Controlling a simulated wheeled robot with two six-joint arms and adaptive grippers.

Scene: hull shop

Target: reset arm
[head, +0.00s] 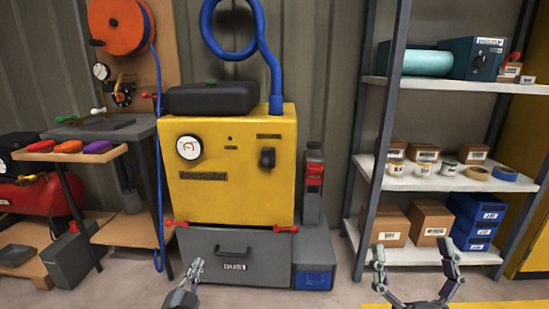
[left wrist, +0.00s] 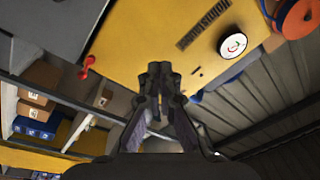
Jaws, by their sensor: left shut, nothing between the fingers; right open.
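My left gripper (head: 196,268) is low in the head view, in front of the grey drawer (head: 232,262) under the yellow machine (head: 232,205). Its fingers are together with nothing between them. The left wrist view shows the shut fingers (left wrist: 160,72) in front of the machine's yellow face (left wrist: 150,35). My right gripper (head: 415,258) is at the bottom right of the head view, in front of the shelf unit. Its fingers are spread wide and hold nothing.
A metal shelf unit (head: 440,184) with boxes, tape rolls and blue bins stands at right. A workbench (head: 100,130) and a red tank (head: 45,196) are at left. A blue hose (head: 158,180) hangs beside the machine. Some floor (head: 130,290) is clear at the front.

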